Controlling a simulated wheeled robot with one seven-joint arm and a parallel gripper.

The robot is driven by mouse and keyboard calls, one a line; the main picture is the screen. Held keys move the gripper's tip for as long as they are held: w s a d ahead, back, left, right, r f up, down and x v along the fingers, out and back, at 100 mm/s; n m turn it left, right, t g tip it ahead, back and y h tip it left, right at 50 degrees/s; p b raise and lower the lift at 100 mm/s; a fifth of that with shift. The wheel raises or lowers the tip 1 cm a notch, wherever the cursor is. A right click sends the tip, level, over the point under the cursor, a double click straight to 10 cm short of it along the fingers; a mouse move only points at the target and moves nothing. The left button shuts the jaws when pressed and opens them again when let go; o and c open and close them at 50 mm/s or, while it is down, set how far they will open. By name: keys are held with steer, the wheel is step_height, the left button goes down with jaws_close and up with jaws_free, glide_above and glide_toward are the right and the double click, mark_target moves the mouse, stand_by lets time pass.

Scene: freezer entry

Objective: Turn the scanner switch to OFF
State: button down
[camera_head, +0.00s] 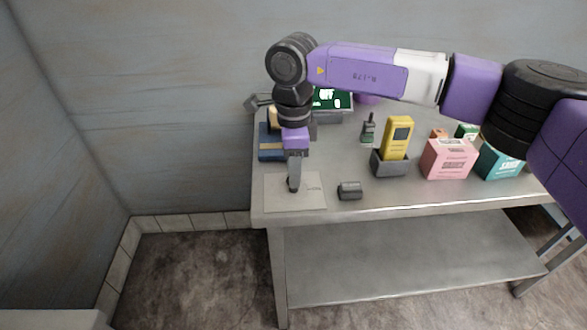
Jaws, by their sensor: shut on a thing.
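A yellow handheld scanner (398,137) stands upright in a grey cradle (390,164) on the metal table; I cannot make out a switch on it. My gripper (293,189) points straight down over a pale flat plate or sheet (312,201) at the table's front left, well left of the scanner. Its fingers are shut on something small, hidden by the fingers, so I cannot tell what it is. A small dark mark shows on the pale plate, right of the fingers.
A dark grey cylinder (349,190) lies right of the plate. A pink box (448,158) and a teal box (499,163) stand farther right. A small dark device (368,130) and a green-lit display (333,98) are behind. The metal table's (400,196) front strip is mostly clear.

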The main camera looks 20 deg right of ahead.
steer(key=shift+r, duration=0.1)
steer(key=c, duration=0.9)
jaws_free()
step_height(320, 180, up, 8)
steer(key=shift+f, duration=0.1)
